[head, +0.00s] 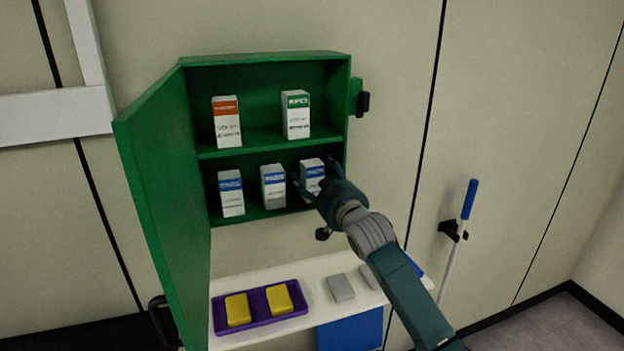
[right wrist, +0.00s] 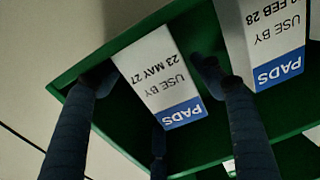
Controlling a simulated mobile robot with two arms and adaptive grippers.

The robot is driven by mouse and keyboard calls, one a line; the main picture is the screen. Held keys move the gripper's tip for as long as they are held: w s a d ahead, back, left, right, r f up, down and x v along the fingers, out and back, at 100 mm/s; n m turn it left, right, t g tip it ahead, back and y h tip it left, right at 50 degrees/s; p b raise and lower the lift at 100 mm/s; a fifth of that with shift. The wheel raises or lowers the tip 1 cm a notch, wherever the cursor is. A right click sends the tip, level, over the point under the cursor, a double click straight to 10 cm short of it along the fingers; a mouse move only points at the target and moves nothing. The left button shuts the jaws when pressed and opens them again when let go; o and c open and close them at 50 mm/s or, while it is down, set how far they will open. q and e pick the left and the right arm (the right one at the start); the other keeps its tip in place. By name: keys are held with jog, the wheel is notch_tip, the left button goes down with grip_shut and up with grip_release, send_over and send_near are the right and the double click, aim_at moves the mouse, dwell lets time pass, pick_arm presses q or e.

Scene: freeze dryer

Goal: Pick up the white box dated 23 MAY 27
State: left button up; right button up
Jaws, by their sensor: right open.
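The white box dated 23 MAY 27 (right wrist: 160,80), with a blue PADS band, appears upside down in the right wrist view. In the head view it is the rightmost box (head: 312,172) on the cabinet's lower shelf, partly hidden by my gripper. My right gripper (head: 314,178) is open in front of it. In the right wrist view its fingers (right wrist: 152,82) are spread to either side of the box; whether they touch it I cannot tell. My left gripper is not in view.
A similar FEB 28 box (right wrist: 268,40) stands close beside it, the middle lower box (head: 273,187). Another blue-banded box (head: 231,193) is further left. Orange (head: 227,122) and green-banded (head: 296,115) boxes stand above. The green cabinet (head: 265,57) has its door (head: 165,190) open left.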

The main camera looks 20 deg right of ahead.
jog(key=c, duration=0.9)
jog(key=shift+o, duration=0.2)
jog(key=shift+r, duration=0.1)
